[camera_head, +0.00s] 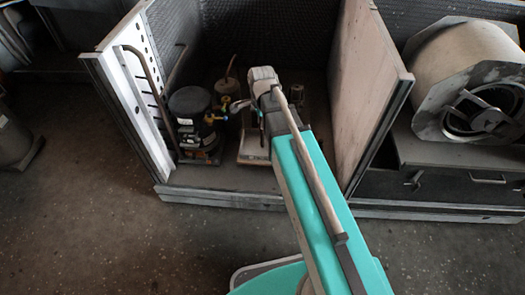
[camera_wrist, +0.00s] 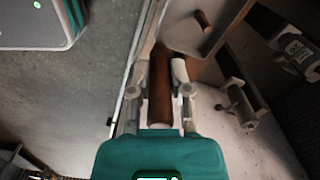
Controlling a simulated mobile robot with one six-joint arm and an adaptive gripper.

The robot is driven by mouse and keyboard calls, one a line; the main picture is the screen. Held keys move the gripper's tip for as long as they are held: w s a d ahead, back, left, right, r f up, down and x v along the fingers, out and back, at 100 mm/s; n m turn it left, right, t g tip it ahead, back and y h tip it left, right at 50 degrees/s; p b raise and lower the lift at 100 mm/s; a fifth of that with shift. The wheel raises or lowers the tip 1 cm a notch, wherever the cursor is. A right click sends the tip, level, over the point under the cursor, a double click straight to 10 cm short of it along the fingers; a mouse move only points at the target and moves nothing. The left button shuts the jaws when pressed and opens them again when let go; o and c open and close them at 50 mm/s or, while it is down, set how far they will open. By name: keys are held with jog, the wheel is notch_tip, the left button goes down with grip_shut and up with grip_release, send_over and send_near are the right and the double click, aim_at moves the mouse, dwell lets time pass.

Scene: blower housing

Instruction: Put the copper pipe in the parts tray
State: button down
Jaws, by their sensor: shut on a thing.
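The copper pipe (camera_wrist: 160,97) is a short brown-red cylinder in the wrist view, between the two fingers of my gripper (camera_wrist: 163,68). My gripper is shut on it. Its upper end points up the picture, close to a pale, round-cornered tray-like thing (camera_wrist: 228,14); I cannot tell whether they touch. Another short brown piece shows inside that thing. In the camera_head view my arm reaches into the open housing and hides the pipe and the fingertips. A pale tray-like base (camera_head: 246,157) shows partly behind the arm; I cannot tell whether it is the parts tray.
The housing has a left side panel (camera_head: 128,105) and a tall right wall (camera_head: 365,100) beside my arm. A black compressor (camera_head: 190,105) stands inside at left. A blower drum (camera_head: 465,75) is at right. A metal bracket (camera_wrist: 240,103) lies right of my gripper.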

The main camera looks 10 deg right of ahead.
jog(key=s+a+f+b, duration=0.4)
jog(key=f+b, duration=0.1)
jog(key=f, duration=0.1)
jog(key=shift+f, duration=0.25)
jog(key=shift+w, duration=0.15)
jog(key=shift+w+d+f+b, duration=0.5)
jog(key=shift+w+f+b, duration=1.05)
jog(key=shift+w, duration=0.55)
jog(key=shift+w+d+f+b, duration=0.5)
jog(key=shift+w+f+b, duration=1.05)
jog(key=shift+w, duration=0.55)
jog(key=shift+w+d+f+b, duration=0.5)
jog(key=shift+w+f+b, duration=1)
jog(key=shift+w, duration=0.6)
jog(key=shift+r, duration=0.1)
